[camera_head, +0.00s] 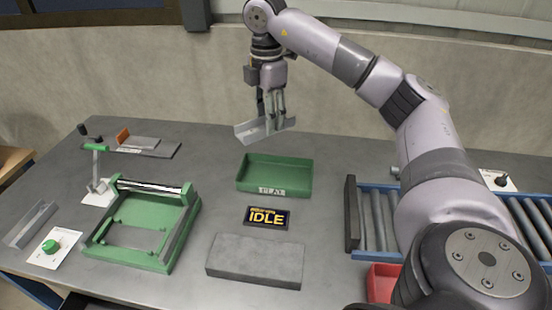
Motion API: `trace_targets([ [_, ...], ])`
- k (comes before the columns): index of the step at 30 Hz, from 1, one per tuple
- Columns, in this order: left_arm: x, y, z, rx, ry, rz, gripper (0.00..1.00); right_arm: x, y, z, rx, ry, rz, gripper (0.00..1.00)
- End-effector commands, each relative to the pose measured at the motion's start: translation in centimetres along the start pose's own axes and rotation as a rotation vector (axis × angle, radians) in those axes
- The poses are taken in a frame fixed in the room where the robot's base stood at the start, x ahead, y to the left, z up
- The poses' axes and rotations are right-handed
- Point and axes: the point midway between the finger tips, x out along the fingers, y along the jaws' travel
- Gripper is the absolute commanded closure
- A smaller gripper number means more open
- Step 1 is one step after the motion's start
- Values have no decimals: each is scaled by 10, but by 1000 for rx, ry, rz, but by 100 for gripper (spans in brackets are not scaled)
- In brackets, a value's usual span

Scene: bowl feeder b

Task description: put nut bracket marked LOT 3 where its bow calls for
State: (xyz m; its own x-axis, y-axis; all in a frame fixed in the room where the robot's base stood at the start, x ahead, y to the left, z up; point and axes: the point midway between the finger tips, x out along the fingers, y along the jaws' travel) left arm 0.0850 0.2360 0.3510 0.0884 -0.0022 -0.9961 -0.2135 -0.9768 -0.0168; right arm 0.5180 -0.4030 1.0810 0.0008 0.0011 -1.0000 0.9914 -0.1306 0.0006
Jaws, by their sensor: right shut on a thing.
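My right gripper (272,112) is shut on a grey metal angled bracket (247,134), holding it in the air over the back edge of the green tray (302,178). The bracket looks slightly tilted, and no LOT marking is readable on it. The tray looks empty; its front label is too small to read surely. A similar grey angled piece (32,224) lies at the far left of the table. My left gripper is not in view.
A green fixture (105,231) with a shiny bar stands left, near a green-handled lever (96,160) and a green-knob panel (53,248). A display (267,217) reads IDLE, behind a grey block (255,260). A roller conveyor (378,222) and red bin (381,281) are right.

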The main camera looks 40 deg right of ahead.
Motion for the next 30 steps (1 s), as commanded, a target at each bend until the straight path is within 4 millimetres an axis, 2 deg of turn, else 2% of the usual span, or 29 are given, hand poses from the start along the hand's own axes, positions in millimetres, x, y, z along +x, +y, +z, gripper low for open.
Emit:
trace_targets([
  [3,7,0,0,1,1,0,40,-5,4,14,294,0,2,96],
  [6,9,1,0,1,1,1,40,-10,5,24,496,0,2,96],
  [9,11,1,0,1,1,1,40,-13,6,30,641,0,2,96],
  [14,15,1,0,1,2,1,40,-11,7,35,753,-2,0,96],
  [17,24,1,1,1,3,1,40,6,6,35,768,-3,-4,96],
  [25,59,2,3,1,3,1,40,78,6,34,766,-2,-6,96],
  [30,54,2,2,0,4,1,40,112,5,36,767,-6,-4,96],
])
